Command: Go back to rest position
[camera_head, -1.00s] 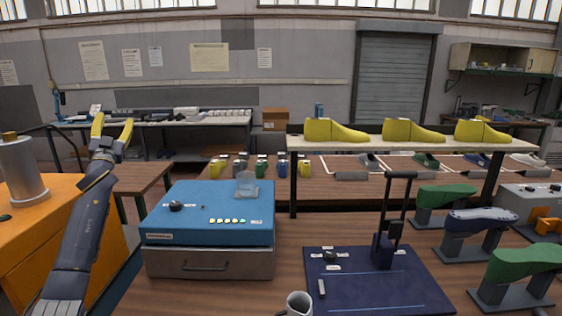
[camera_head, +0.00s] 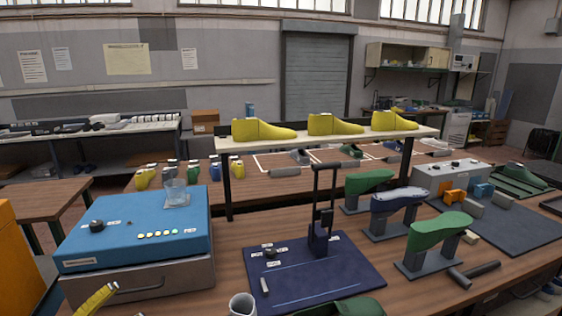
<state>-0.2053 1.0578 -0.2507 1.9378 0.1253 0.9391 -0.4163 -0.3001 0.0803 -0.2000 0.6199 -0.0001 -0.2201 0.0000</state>
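My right gripper is not in view. Several yellow shoe lasts (camera_head: 262,130) stand on the raised shelf (camera_head: 330,134). Green lasts (camera_head: 439,229) and a dark blue last (camera_head: 397,198) rest on grey stands at the right.
The blue-topped machine (camera_head: 140,222) with a drawer stands at the left. A dark blue board (camera_head: 345,272) with an upright lever device (camera_head: 319,238) lies at the centre. A grey cup (camera_head: 242,304) is at the front edge. A hammer-like tool (camera_head: 474,273) lies at right.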

